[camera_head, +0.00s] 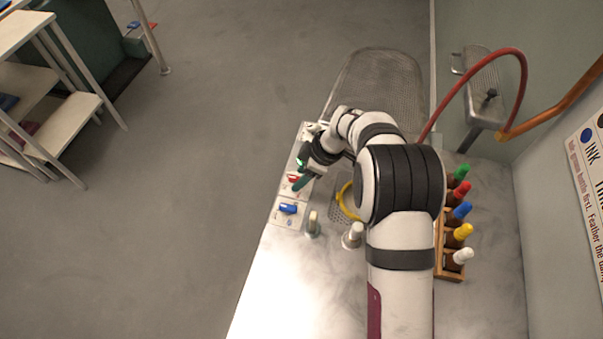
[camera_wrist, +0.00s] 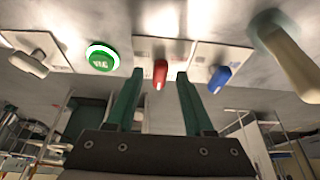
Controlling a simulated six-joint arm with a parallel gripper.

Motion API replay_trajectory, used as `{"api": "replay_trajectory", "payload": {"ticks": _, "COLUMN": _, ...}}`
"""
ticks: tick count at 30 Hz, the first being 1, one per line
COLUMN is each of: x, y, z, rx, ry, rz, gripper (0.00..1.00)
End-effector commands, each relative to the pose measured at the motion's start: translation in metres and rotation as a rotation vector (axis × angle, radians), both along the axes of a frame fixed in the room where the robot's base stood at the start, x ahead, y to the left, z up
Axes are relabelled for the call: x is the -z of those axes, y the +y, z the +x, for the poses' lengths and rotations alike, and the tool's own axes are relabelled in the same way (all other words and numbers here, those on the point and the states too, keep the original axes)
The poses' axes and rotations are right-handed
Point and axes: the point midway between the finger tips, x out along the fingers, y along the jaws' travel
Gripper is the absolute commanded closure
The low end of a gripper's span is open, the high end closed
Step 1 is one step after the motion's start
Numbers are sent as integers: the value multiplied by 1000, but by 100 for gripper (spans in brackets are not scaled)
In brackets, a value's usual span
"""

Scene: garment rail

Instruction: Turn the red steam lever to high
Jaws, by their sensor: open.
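The red steam lever (camera_wrist: 160,73) shows in the wrist view on a pale panel (camera_wrist: 150,48), between the two green fingers of my gripper (camera_wrist: 156,80). The fingers are apart, one on each side of the lever, with a gap on both sides; I cannot tell how deep they reach around it. In the head view the red lever (camera_head: 293,178) is a small red patch beside my gripper (camera_head: 303,181), partly hidden by it. The lever's setting marks are too small to read.
A blue lever (camera_head: 288,208) sits on the neighbouring panel and also shows in the wrist view (camera_wrist: 219,78). A green button (camera_wrist: 102,58) and a white lever (camera_wrist: 30,63) are on the other side. Pale-topped posts (camera_head: 353,235) and a bottle rack (camera_head: 447,262) stand on the table.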

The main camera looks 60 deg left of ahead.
Motion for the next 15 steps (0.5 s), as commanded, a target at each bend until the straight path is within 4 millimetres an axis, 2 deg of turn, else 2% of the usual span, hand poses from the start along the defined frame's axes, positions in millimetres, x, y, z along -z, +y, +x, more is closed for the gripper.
{"api": "replay_trajectory", "payload": {"ticks": 6, "x": 0, "y": 0, "z": 0, "rx": 0, "ry": -1, "rz": 1, "gripper": 48}}
{"api": "replay_trajectory", "payload": {"ticks": 8, "x": 0, "y": 0, "z": 0, "rx": 0, "ry": -1, "rz": 1, "gripper": 56}}
{"api": "replay_trajectory", "payload": {"ticks": 15, "x": 0, "y": 0, "z": 0, "rx": 0, "ry": -1, "rz": 1, "gripper": 100}}
